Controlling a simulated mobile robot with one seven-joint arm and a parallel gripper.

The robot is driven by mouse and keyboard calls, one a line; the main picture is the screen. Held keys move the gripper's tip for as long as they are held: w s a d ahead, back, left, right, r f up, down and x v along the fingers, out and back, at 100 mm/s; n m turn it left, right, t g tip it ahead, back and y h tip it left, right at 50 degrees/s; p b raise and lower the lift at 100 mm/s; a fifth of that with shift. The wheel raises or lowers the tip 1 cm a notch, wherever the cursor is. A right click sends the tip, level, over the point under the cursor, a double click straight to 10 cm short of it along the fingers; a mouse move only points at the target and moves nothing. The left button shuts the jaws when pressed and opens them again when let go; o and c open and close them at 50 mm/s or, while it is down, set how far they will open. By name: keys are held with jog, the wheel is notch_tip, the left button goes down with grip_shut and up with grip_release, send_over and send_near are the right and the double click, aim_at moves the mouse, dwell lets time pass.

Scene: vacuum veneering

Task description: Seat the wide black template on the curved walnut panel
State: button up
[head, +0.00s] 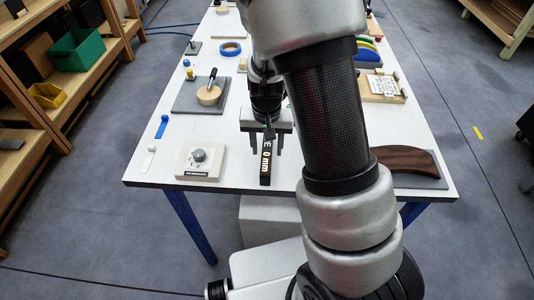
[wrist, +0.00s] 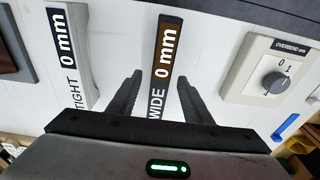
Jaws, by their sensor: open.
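The wide black template (head: 265,168) is a narrow dark bar marked "0 mm", lying on the white table near its front edge. In the wrist view its label reads "WIDE 0 mm" (wrist: 164,60). My gripper (head: 267,148) is open around or just above the template. In the wrist view a finger shows on each side of it (wrist: 160,88), with a gap on both sides. The curved walnut panel (head: 402,166) rests on a grey mat (head: 434,183) at the front right. Its left part is hidden behind my arm.
A pale "TIGHT 0 mm" template (wrist: 82,80) lies left of the wide one in the wrist view. A dial box (head: 200,161) labelled "OVERBEND" stands on the other side. A grey mat with a glue pot (head: 209,95) lies farther back. My arm hides the table's middle right.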

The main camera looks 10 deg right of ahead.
jog(key=shift+c, duration=0.2)
grip_shut()
jog(key=shift+r, duration=0.1)
